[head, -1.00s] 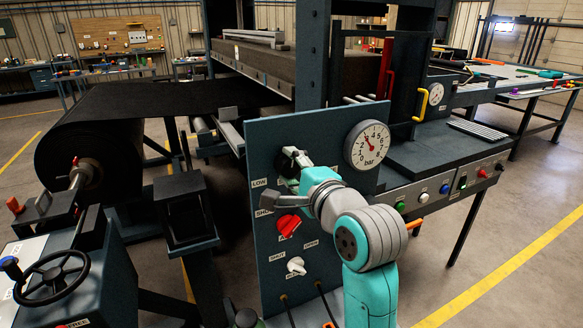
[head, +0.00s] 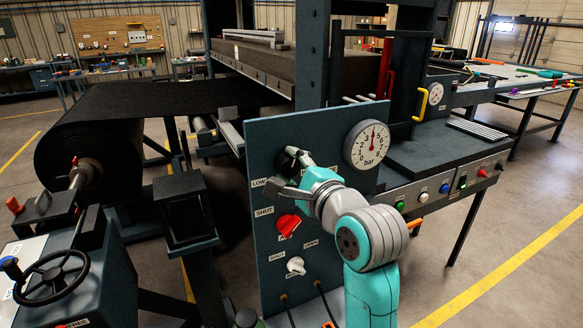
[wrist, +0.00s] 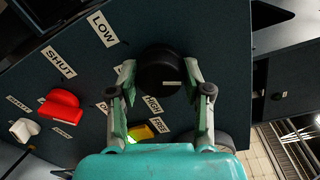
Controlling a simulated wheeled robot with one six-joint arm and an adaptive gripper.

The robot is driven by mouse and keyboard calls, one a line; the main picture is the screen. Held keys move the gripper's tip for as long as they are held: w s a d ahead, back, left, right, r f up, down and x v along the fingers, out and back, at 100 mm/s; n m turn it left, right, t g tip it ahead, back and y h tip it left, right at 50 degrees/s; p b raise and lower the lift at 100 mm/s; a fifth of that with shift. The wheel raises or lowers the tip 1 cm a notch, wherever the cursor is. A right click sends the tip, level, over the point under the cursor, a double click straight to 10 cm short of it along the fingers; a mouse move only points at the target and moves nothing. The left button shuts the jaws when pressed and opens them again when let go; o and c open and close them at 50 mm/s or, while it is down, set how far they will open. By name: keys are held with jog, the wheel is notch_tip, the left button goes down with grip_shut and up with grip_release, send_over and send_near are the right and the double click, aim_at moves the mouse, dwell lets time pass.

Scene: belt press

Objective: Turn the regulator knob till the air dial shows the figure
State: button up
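The round black regulator knob (head: 288,160) is at the upper part of the blue-grey panel (head: 262,135), partly hidden by my gripper (head: 293,171) in the head view. In the wrist view the knob (wrist: 160,68) sits between the two fingertips of my gripper (wrist: 159,76), one on each side, and they look closed on it. The white air dial (head: 366,145), marked bar, is on the panel to the right of the knob. Its red needle points almost straight up, close to the 4 or slightly past it.
Below the knob are a red handle (head: 288,224) with a SHUT label and a white handle (head: 296,266). Labels LOW (wrist: 102,29) and HIGH (wrist: 152,106) flank the knob. Coloured buttons (head: 445,188) and a second small gauge (head: 436,94) are further right.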

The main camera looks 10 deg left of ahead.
jog(key=o, duration=0.3)
jog(key=v, duration=1.2)
jog(key=shift+f, duration=0.15)
